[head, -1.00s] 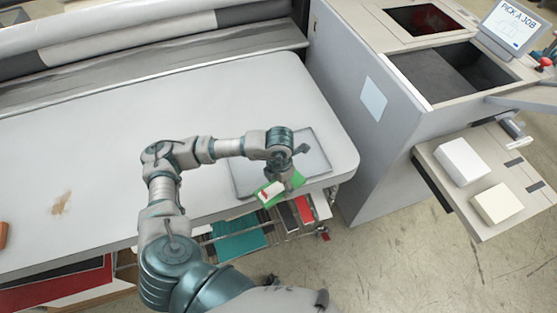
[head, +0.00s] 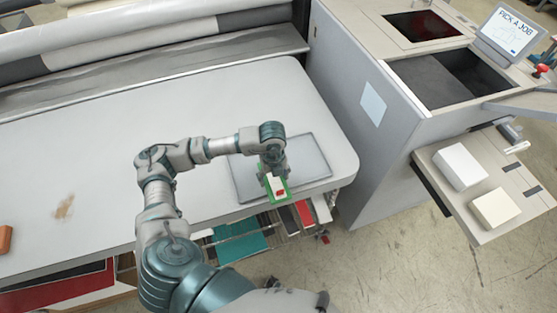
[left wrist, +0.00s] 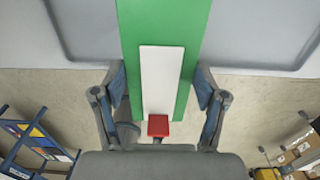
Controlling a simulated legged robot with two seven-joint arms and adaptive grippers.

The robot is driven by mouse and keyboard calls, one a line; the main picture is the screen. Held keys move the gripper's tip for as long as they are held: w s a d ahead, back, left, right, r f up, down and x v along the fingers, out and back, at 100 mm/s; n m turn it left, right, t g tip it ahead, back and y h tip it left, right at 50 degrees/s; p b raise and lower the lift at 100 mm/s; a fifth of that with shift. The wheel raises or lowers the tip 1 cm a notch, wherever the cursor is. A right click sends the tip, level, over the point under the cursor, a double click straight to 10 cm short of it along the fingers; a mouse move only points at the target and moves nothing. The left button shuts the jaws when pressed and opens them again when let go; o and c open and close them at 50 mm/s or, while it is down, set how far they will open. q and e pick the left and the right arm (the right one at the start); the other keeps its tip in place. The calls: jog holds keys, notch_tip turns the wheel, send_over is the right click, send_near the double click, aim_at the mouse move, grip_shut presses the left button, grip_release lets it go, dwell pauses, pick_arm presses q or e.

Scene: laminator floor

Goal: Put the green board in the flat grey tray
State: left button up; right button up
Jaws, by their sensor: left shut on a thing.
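The green board (head: 285,196) has a white panel and a small red block on it. My left gripper (head: 273,175) is shut on the board near the front edge of the table. In the left wrist view the green board (left wrist: 190,50) lies between the two fingers of the left gripper (left wrist: 160,95) and extends away over the tray. The flat grey tray (head: 308,158) lies on the table's right end, partly hidden by my gripper and the board. Its rim also shows in the left wrist view (left wrist: 60,40). My right gripper is not in view.
The pale table (head: 120,140) is mostly clear, with a brown stain and an orange block (head: 5,238) at the left. A grey machine (head: 365,130) stands right of the table. A shelf below holds red and teal items (head: 243,242).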

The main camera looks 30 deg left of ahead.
pick_arm(q)
jog(key=w+a, duration=0.1)
jog(key=w, duration=0.2)
jog(key=w+a, duration=0.1)
jog(key=w, duration=0.1)
jog(key=w+a+f+p, duration=0.1)
jog(key=w, duration=0.2)
jog(key=shift+w+a, duration=0.3)
jog(key=shift+w+f, duration=0.1)
notch_tip(320, 180, down, 3)
jog(key=shift+p, duration=0.45)
jog(key=shift+f, duration=0.15)
jog(key=o, duration=1.1)
jog(key=shift+o, duration=0.2)
notch_tip(320, 180, up, 12)
jog(key=b, duration=0.1)
